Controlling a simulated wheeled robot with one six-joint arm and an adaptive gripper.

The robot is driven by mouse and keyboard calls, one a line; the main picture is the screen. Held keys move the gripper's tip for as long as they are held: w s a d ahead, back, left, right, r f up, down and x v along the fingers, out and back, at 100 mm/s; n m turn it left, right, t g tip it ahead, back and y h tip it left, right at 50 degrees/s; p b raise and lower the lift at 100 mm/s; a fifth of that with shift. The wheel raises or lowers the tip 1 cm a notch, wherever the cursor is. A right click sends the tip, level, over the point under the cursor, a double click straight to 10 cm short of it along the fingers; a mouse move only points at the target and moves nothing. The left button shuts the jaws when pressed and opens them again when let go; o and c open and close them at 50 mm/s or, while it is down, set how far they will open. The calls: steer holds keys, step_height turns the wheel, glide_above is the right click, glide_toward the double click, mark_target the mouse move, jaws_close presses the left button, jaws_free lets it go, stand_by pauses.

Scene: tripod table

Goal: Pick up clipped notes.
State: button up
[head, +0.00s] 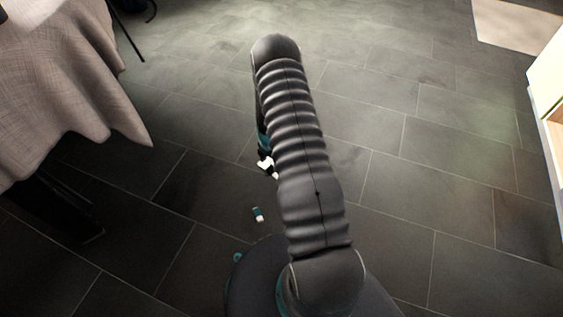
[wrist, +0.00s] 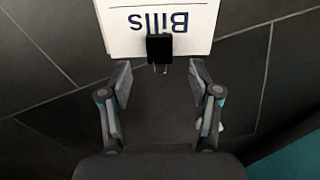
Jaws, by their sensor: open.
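The clipped notes (wrist: 120,38) are a white stack marked "Bills", upside down in the wrist view, with a black binder clip (wrist: 160,48) on the near edge. They are at the top of the wrist view, partly cut off by the frame. My gripper (wrist: 160,78) is open, its fingers either side of the clip's line. The clip's wire handles sit near the gap between the fingertips, and nothing is gripped. In the head view a small white patch (head: 266,163) shows beside my arm, probably the notes; my arm hides most of that spot.
A small teal and white object (head: 258,214) lies on the dark tiled floor near my base. A table with a draped cloth (head: 70,80) stands at the left. A pale cabinet (head: 550,85) is at the right edge. The floor between is largely clear.

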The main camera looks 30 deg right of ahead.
mark_target(270, 169)
step_height(270, 169, down, 4)
steer(key=shift+f, duration=0.2)
jaws_close()
stand_by(0.4)
